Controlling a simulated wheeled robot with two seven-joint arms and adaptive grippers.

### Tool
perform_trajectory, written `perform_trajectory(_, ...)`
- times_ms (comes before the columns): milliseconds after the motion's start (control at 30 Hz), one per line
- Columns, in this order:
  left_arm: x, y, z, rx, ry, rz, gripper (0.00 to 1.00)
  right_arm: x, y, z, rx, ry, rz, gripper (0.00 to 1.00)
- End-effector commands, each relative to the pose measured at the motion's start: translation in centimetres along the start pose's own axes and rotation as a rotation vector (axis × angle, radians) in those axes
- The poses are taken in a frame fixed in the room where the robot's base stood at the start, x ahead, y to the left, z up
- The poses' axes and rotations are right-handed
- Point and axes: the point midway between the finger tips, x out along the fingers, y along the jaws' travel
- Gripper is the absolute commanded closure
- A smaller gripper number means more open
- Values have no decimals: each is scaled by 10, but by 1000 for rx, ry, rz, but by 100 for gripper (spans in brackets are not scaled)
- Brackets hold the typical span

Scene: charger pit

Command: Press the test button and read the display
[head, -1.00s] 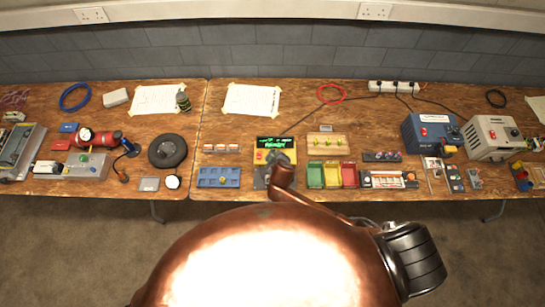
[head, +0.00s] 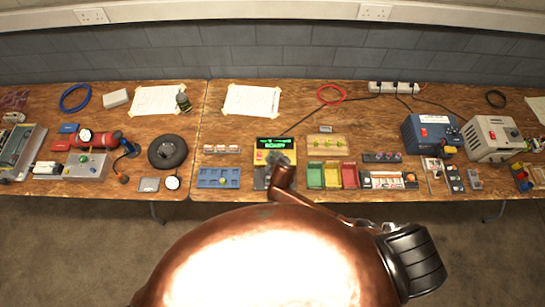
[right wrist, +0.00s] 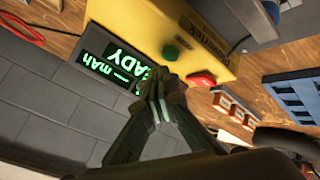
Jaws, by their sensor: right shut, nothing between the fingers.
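The yellow tester (head: 262,158) stands near the front of the right table. Its dark display (head: 275,143) has green text; in the right wrist view the display (right wrist: 118,62) reads "READY" and "--- mAh", partly covered by my fingers. A green button (right wrist: 170,52) and a red button (right wrist: 201,79) sit on the yellow face in the right wrist view. My right gripper (head: 281,159) is over the tester, shut and empty. Its fingertips, in the right wrist view (right wrist: 162,84), appear close to the green button; I cannot tell whether they touch anything. My left gripper is not in view.
A blue tray (head: 205,183) is left of the tester. Red, green and yellow bins (head: 331,187) and a wooden rack (head: 341,153) are to its right. A taped paper sheet (head: 252,100) lies behind it. A black cable (head: 305,118) runs back from it.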

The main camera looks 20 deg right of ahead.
Motion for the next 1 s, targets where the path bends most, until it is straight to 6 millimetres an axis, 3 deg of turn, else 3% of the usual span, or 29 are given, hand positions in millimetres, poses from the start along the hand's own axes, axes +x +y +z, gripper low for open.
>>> perform_trajectory(1000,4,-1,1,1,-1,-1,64,8,-5,6,0,0,0,100)
